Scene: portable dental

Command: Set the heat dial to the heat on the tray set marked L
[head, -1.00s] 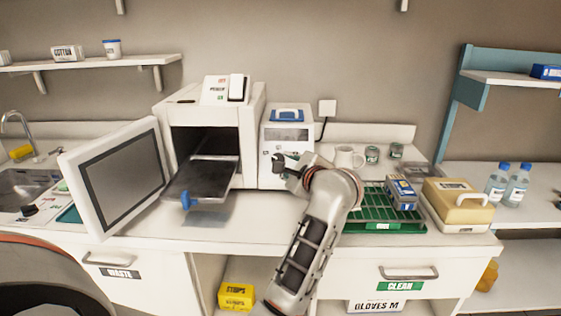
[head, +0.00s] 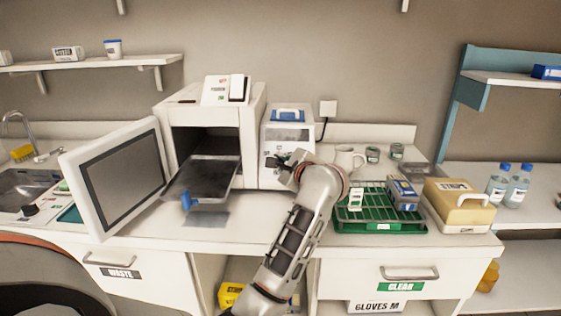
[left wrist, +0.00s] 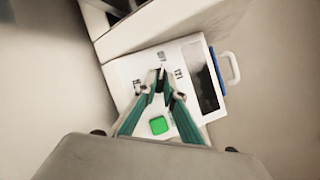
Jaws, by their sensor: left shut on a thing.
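The small white device (head: 275,174) with a blue handle stands beside the larger open white machine. My left gripper (head: 281,158) is at its front panel. In the left wrist view the fingertips (left wrist: 165,84) are shut together at the panel, on what appears to be the heat dial, which they mostly hide. Small printed marks flank them, too small to read, and a green button (left wrist: 158,125) sits below. I cannot make out an L on any tray set. A blue pack (head: 403,192) and a white pack (head: 355,198) stand in the green rack (head: 380,227). My right gripper is not in view.
The open machine (head: 215,116) has a dark tray (head: 204,177) sticking out at the front. A mug (head: 348,158), jars and a beige box (head: 457,204) are to the right. The counter front is clear.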

